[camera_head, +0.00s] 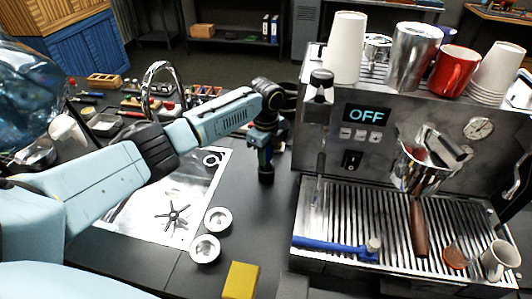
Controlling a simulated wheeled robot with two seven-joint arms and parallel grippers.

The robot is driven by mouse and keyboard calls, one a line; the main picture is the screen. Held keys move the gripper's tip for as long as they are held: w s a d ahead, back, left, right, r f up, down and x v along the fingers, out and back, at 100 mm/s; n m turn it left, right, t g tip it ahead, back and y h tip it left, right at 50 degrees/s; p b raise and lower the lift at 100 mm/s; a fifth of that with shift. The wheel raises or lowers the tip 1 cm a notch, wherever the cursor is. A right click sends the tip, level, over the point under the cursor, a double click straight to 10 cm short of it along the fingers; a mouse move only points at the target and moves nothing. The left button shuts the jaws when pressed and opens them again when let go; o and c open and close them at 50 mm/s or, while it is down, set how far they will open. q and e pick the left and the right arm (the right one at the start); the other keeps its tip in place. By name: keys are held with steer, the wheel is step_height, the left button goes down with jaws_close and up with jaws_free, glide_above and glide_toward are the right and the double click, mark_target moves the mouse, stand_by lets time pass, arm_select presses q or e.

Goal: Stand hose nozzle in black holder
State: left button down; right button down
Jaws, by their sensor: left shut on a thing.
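My left gripper (266,154) points down over the dark counter, between the sink and the coffee machine. It is shut on a small dark upright thing (265,175), mostly hidden by the fingers. I cannot make out whether this is the hose nozzle, or tell the black holder apart from it. A blue tool (332,247) with a pale metal end lies on the machine's drip tray (345,213). My right gripper is not in view.
The coffee machine (425,115) fills the right side, with cups on top. A steel sink (140,215) lies under my left arm. Two small round metal pieces (205,249) and a yellow block (241,281) are on the counter. The counter between sink and machine is mostly clear.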

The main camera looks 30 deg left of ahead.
arm_select(q)
steer(key=shift+a+p, duration=0.1)
steer(key=shift+p, duration=0.25)
steer(key=shift+f, duration=0.45)
stand_by(0.9)
steer(key=c, duration=0.5)
jaws_free()
step_height(320, 180, up, 7)
steer(key=p, duration=0.7)
stand_by(0.6)
